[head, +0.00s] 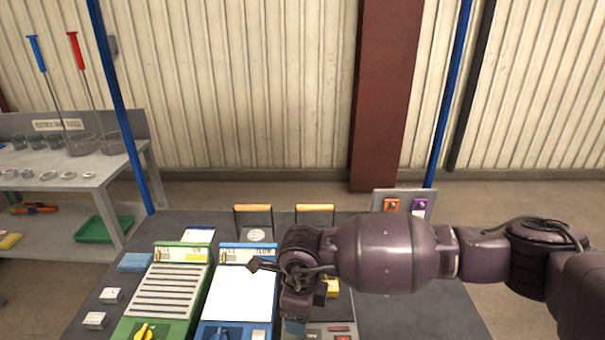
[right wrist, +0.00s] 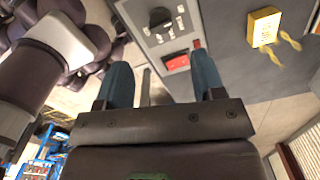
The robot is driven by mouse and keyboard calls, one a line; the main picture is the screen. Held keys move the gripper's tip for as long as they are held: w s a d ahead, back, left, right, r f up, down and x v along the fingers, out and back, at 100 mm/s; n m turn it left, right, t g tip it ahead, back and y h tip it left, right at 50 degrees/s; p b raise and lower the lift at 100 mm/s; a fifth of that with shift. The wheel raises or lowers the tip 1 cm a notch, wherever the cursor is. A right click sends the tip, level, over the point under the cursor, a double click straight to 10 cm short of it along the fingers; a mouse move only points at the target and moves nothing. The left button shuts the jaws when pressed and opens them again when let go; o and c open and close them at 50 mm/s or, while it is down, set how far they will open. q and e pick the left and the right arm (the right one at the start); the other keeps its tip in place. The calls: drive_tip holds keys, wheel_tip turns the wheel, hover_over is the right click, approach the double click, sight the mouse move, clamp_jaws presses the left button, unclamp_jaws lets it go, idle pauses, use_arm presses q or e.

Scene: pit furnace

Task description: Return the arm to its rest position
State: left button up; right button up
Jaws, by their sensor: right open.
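My right arm (head: 390,252) comes in from the right in the head view and reaches across the dark bench. Its wrist (head: 300,262) is over the right side of the blue unit, and its fingers are mostly hidden there. In the right wrist view my right gripper (right wrist: 163,84) shows two blue fingers, spread apart with nothing between them. Beyond them is a grey control panel (right wrist: 150,18) with a black knob (right wrist: 159,18) and a red switch (right wrist: 176,62). My left gripper is not in view.
A green unit (head: 137,328) with a slatted top and a blue unit (head: 237,252) with a white top stand on the bench. Two wooden handles (head: 253,208) (head: 315,208) rise behind. A yellow block (right wrist: 264,27) is near the panel. A grey shelf (head: 95,178) stands left. Bench right of the panel is bare.

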drive_tip(key=s+a+r+m+g+y, duration=0.1)
drive_tip(key=s+a+r+g+y, duration=0.15)
drive_tip(key=a+r+y, duration=0.4)
drive_tip(key=s+a+r+m+g+y, duration=0.1)
drive_tip(key=s+a+r+m+y, duration=0.15)
drive_tip(key=a+r+y, duration=0.4)
drive_tip(key=w+d+r+m+t+y, duration=0.1)
drive_tip(key=w+r+m+t+y, duration=0.4)
drive_tip(key=r+m+t+y, duration=0.75)
drive_tip(key=w+d+f+m+t+h, duration=0.35)
drive_tip(key=d+m+h, duration=0.25)
drive_tip(key=m, duration=0.3)
drive_tip(key=w+d+f+m+t+h, duration=0.2)
drive_tip(key=d+f+m+t+h, duration=0.3)
drive_tip(key=m, duration=0.4)
drive_tip(key=s+d+f+m+h, duration=0.2)
drive_tip(key=d+f+m+h, duration=0.65)
drive_tip(key=d+f, duration=0.3)
drive_tip(key=s+d+f+m+g+h, duration=0.3)
drive_tip(key=s+d+f+m, duration=0.1)
drive_tip(key=s+d+f, duration=0.4)
drive_tip(key=s+d+f+m+g+h, duration=0.3)
drive_tip(key=s+d+f, duration=0.6)
drive_tip(key=s, duration=0.7)
wheel_tip(320, 180, down, 4)
drive_tip(key=shift+d+r+m, duration=0.15)
drive_tip(key=shift+r+m, duration=0.05)
drive_tip(key=shift+m, duration=0.15)
